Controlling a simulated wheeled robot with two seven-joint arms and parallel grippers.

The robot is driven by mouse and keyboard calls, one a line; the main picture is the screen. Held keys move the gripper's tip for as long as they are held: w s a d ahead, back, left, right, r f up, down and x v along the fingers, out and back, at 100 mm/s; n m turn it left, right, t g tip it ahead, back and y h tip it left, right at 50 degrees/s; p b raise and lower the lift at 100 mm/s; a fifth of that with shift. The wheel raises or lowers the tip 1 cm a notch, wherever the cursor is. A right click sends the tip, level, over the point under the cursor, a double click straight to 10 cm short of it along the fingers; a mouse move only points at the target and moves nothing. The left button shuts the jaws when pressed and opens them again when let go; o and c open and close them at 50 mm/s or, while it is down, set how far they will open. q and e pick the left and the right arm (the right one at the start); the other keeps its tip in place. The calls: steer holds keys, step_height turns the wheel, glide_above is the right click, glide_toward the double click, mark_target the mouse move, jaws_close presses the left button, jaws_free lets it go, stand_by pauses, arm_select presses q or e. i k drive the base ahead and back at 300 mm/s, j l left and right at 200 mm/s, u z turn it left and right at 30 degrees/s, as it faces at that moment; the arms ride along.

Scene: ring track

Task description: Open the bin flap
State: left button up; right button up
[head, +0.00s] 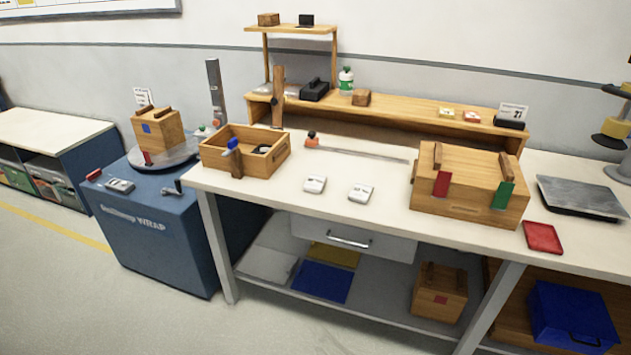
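Neither of my grippers shows in the head view. I cannot tell for sure which thing has the bin flap. A blue bin (570,318) sits on the low shelf under the bench at the lower right. An open-topped wooden box (222,161) with a blue-handled tool at its front stands on the left of the bench. A larger closed wooden box (462,206) with a red tag (442,184) and a green tag (503,195) stands on the right of the bench.
The white bench (300,205) has free room around two small white devices (315,184) (361,193). A red tray (542,237) and a flat scale (580,199) lie at the right. A blue wrap machine (150,235) stands left. The floor in front is clear.

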mark_target(571, 310)
steer(key=z, duration=1.75)
steer(key=u, duration=0.3)
steer(key=i+l+u, duration=0.8)
steer(key=l, duration=0.25)
steer(key=k+j, duration=0.05)
steer(key=k, duration=0.05)
